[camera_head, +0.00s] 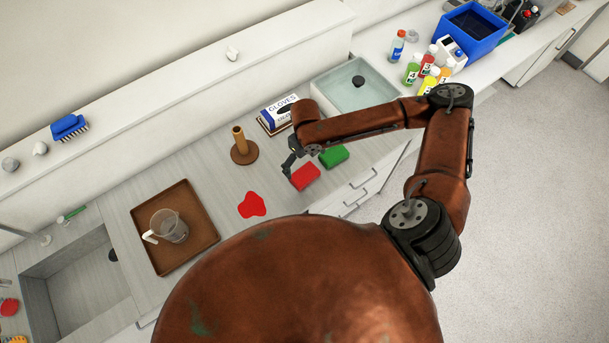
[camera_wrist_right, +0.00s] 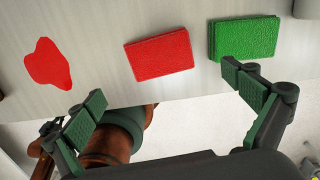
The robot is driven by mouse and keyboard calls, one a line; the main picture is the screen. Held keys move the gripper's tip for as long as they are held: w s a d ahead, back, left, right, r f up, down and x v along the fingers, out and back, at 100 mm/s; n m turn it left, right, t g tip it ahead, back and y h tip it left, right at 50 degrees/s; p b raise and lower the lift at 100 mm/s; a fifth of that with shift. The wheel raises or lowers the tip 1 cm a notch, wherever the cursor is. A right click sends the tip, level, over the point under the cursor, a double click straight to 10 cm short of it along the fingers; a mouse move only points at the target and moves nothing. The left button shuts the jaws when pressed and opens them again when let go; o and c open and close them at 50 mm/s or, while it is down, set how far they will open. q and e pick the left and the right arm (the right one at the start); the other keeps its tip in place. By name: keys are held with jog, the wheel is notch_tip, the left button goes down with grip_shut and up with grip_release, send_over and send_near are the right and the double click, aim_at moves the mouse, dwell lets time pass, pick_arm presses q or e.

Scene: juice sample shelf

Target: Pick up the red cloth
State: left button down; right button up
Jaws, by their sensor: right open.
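The red cloth (camera_head: 305,177) is a flat rectangular block on the grey counter, near its front edge. In the right wrist view the red cloth (camera_wrist_right: 160,54) lies beyond the fingertips, between them across the picture. A green cloth (camera_head: 334,157) of similar shape lies beside it, and it also shows in the wrist view (camera_wrist_right: 244,38). My right gripper (camera_head: 300,158) is open and empty, above the counter close to the red cloth. I see no contact with either cloth. My left gripper is not in view.
A red spill (camera_head: 252,205) lies left of the red cloth. A brown holder (camera_head: 243,152) and a glove box (camera_head: 280,113) stand behind. A brown tray (camera_head: 146,223) with a glass jug (camera_head: 170,228) is at left, a pale basin (camera_head: 327,88) beyond the arm.

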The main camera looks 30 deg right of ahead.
aim_at(305, 174)
jog(key=shift+d+f, duration=0.1)
jog(key=shift+f, duration=0.25)
notch_tip(305, 174, down, 7)
jog(key=shift+w+r+p, duration=0.1)
jog(key=shift+w+p, duration=0.05)
jog(key=shift+p, duration=0.5)
jog(key=c, duration=1.2)
